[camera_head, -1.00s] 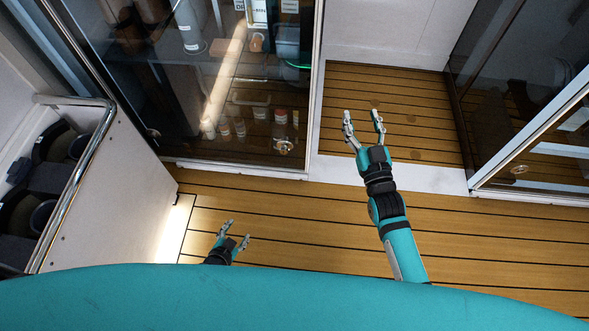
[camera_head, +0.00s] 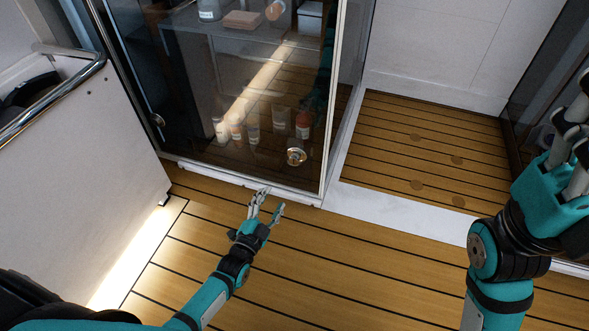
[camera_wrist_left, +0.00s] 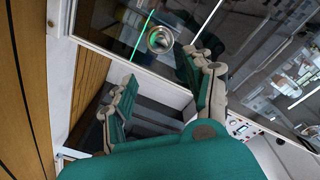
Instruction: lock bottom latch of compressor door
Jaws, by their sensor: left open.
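The compressor door is a glass panel (camera_head: 225,110) in a light frame, and it looks closed. Its bottom latch, a round silver knob (camera_head: 295,156), sits near the lower right corner of the glass. In the left wrist view the latch (camera_wrist_left: 160,39) lies just beyond my fingertips. My left gripper (camera_head: 272,199) is open and empty, below and slightly left of the latch, apart from it. Its spread fingers also show in the wrist view (camera_wrist_left: 160,66). My right gripper (camera_head: 568,125) is large at the right edge, partly cut off, away from the door.
Several small bottles (camera_head: 253,129) stand behind the glass. A white panel with a metal rail (camera_head: 60,90) is at the left. A white sill (camera_head: 410,215) runs right of the door, beside a recessed wooden floor (camera_head: 425,150). The plank floor (camera_head: 340,280) in front is clear.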

